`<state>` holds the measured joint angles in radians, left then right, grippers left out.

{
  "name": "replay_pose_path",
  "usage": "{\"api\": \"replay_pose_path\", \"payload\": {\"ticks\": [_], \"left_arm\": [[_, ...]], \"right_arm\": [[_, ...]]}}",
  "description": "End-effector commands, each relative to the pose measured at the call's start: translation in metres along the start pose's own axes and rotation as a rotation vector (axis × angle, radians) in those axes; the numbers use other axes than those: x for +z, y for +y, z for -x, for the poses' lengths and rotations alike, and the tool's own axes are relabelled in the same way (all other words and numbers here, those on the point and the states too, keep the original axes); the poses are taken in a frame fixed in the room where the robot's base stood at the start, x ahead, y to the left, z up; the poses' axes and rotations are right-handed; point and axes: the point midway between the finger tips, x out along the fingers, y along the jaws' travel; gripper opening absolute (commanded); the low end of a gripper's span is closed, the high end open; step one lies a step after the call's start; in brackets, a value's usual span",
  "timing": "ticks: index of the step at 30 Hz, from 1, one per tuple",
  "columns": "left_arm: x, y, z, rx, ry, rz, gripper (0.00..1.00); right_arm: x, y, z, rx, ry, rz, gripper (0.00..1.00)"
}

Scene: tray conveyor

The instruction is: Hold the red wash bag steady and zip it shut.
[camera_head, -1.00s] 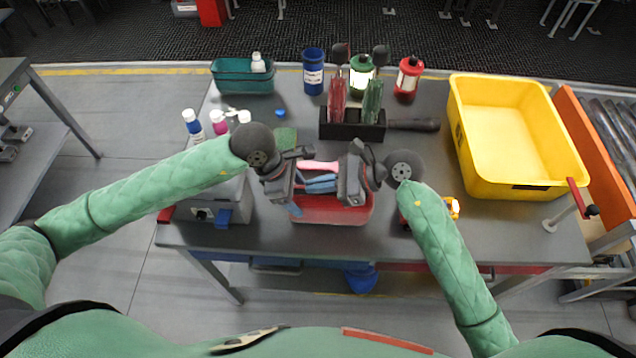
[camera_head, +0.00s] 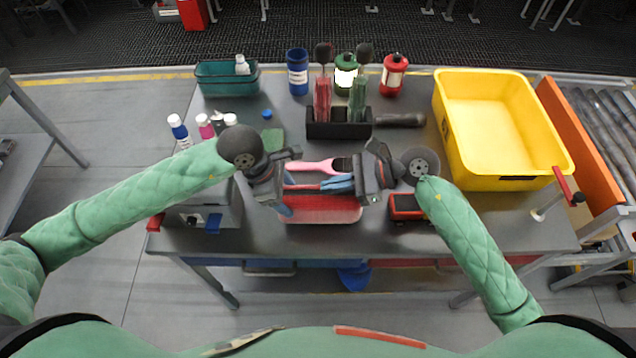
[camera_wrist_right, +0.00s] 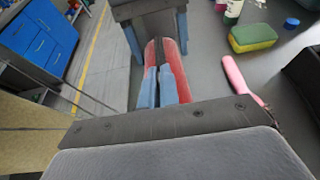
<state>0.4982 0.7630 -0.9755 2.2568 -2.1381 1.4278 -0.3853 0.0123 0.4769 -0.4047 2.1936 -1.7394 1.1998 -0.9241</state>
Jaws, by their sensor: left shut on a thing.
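The red wash bag (camera_head: 322,209) lies at the front middle of the table. It also shows as a long red shape in the right wrist view (camera_wrist_right: 172,60). My left gripper (camera_head: 287,196) is at the bag's left end, its blue fingers down and shut on that end. My right gripper (camera_head: 338,185) is low over the bag's right part, its blue fingers pointing left along the top. In the right wrist view these fingers (camera_wrist_right: 157,88) are close together over the bag. Whether they hold the zip pull is hidden, and I cannot see the zip itself.
A pink-handled thing (camera_head: 312,166) lies just behind the bag. A red object (camera_head: 406,208) stands right of it, and a grey box (camera_head: 205,207) stands left. Behind are a black holder (camera_head: 338,130) with brushes, bottles and lanterns. A yellow bin (camera_head: 497,184) fills the right.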

Motion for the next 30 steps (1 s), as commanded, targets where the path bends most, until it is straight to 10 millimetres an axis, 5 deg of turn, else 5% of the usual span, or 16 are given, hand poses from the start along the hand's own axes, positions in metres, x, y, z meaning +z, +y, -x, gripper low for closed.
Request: {"api": "replay_pose_path", "payload": {"ticks": [12, 25, 28, 30], "left_arm": [[0.000, -0.001, 0.000, -0.002, 0.001, -0.002, 0.29], [-0.002, 0.000, 0.000, -0.001, 0.005, 0.000, 0.29], [-0.002, 0.000, 0.000, -0.001, 0.005, 0.000, 0.29], [-0.002, 0.000, 0.000, -0.001, 0.004, 0.000, 0.29]], "right_arm": [[-0.021, -0.001, 0.048, -0.003, 0.003, -0.002, 0.00], [-0.023, -0.002, 0.055, -0.005, 0.004, -0.001, 0.00], [-0.023, -0.002, 0.054, -0.004, 0.003, -0.001, 0.23], [-0.022, -0.001, 0.054, -0.003, 0.003, -0.001, 0.25]]}}
